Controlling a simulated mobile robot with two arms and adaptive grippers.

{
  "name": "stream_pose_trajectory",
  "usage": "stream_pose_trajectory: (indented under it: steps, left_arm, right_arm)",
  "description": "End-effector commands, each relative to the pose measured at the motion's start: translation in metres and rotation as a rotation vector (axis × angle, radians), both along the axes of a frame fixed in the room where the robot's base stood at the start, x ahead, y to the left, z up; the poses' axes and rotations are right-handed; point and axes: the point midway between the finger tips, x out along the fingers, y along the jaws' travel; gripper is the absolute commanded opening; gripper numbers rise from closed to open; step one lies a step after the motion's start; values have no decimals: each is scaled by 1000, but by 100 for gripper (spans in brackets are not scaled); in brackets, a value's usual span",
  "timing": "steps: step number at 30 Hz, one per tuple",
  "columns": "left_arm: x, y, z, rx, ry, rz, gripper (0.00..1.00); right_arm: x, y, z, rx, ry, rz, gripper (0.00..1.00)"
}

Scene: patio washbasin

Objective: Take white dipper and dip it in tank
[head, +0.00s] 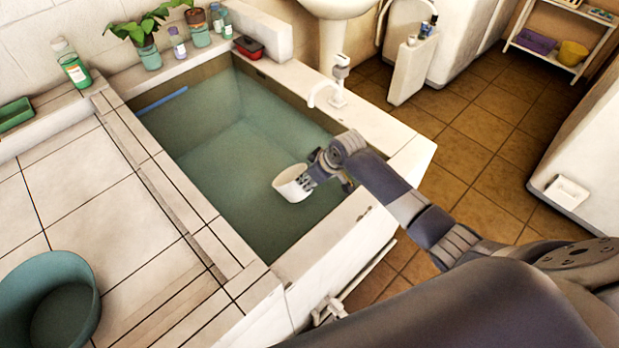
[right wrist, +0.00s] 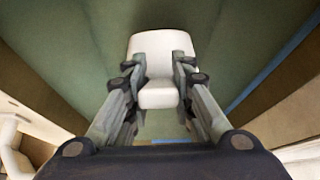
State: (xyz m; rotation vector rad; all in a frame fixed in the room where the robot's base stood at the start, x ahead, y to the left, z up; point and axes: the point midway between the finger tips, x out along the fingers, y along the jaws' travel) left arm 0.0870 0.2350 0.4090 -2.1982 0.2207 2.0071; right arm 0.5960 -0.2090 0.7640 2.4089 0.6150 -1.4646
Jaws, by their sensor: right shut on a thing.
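The white dipper (head: 291,184) is over the water in the tank (head: 232,258), near its right side in the head view. My right gripper (head: 312,178) is shut on the dipper. In the right wrist view the white dipper (right wrist: 158,50) sits between the two fingers of the right gripper (right wrist: 160,85), with greenish water around it. I cannot tell whether the dipper's lower edge touches the water. The tank has a pale stone rim and holds green-tinted water. My left gripper is not in view.
A white faucet (head: 333,90) stands on the tank's rim behind my right gripper. A blue strip (head: 162,101) lies along the far left tank wall. Bottles, plants and a red box (head: 248,47) line the back ledge. A teal bucket (head: 48,300) stands at the lower left.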

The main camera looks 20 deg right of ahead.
Motion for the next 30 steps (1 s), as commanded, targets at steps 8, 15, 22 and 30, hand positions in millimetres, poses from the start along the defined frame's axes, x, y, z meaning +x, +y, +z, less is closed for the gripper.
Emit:
stream_pose_trajectory:
  steps: [8, 15, 22, 30]
  left_arm:
    - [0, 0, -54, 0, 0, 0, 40]
    - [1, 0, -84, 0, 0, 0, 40]
    - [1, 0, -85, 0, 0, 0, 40]
    - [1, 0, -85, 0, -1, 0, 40]
  right_arm:
    - [0, 0, -52, 1, -2, 0, 0]
    - [1, 0, -79, 1, -4, 0, 0]
    - [2, 1, -87, 2, -5, 1, 0]
    - [2, 1, -88, 3, -6, 1, 0]
